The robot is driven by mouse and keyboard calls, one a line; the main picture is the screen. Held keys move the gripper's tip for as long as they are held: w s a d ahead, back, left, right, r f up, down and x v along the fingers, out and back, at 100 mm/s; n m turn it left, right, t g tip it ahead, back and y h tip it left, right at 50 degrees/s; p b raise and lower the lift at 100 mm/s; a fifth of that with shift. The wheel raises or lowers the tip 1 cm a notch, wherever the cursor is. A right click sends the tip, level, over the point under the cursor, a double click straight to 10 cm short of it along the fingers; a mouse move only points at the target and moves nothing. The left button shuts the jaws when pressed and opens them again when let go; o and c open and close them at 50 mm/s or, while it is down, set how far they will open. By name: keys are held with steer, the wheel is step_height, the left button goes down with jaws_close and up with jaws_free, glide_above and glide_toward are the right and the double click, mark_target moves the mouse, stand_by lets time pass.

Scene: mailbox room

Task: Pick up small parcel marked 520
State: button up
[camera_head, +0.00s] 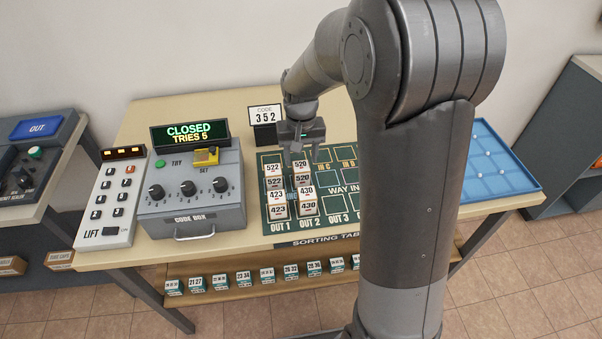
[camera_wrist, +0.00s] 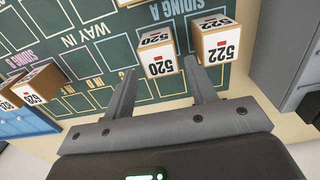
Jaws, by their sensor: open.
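The small parcel marked 520 (camera_head: 300,179) is a brown box with white number labels. It stands in the far row of the sorting table's dark green board, in the second column from the left. In the wrist view the 520 parcel (camera_wrist: 160,66) appears between the tips of my open fingers. My gripper (camera_head: 296,151) is just above and behind it, pointing down; it also shows in the wrist view (camera_wrist: 160,68). The jaws hold nothing. I cannot tell whether the fingers reach down beside the box.
Parcel 522 (camera_head: 272,181) stands close left of 520; in the wrist view it (camera_wrist: 217,45) is beside one finger. Parcels 423 (camera_head: 278,210) and one apparently 430 (camera_head: 308,209) stand nearer. The code box (camera_head: 190,205) is left, a blue tray (camera_head: 525,183) right. My arm hides part of the board.

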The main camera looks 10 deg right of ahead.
mark_target(301, 166)
step_height(301, 166, down, 7)
steer(key=shift+s+r, duration=0.1)
steer(key=shift+r, duration=0.05)
stand_by(0.4)
steer(key=c, duration=0.8)
